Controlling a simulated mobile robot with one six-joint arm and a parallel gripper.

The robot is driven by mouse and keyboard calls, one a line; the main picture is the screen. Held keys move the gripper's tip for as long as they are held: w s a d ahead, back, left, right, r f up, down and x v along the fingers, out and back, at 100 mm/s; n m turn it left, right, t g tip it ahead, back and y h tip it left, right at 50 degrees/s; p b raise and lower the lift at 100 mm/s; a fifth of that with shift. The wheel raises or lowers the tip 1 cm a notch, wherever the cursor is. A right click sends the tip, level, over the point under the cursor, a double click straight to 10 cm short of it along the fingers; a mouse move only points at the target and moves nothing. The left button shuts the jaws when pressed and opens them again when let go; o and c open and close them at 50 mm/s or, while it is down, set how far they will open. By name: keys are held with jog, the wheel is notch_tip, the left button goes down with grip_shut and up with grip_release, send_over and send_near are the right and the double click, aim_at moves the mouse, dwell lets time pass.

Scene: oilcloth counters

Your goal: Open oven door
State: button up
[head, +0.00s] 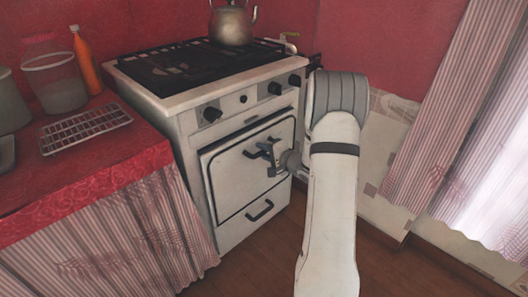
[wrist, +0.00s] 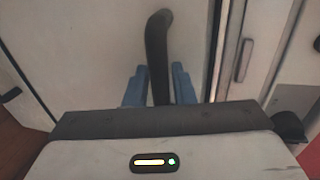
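The white oven door (head: 225,185) is on the front of the stove, below the knobs. A dark gap shows along its top edge; I cannot tell whether it stands slightly ajar. Its dark bar handle (wrist: 157,40) runs upright in the wrist view. My gripper (head: 268,153) is at the handle in the head view and covers part of it. In the wrist view, the blue fingers of my gripper (wrist: 159,86) stand apart on either side of the handle. Narrow gaps seem to show beside it, so the gripper looks open around it.
A lower drawer with a dark handle (head: 259,210) is under the door. A kettle (head: 232,24) stands on the stove top (head: 140,92). A red-covered counter (head: 90,185) with a wire rack (head: 86,128) adjoins at left. Striped curtains (head: 440,110) hang at right. Wooden floor (head: 265,255) lies in front.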

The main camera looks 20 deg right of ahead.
grip_shut()
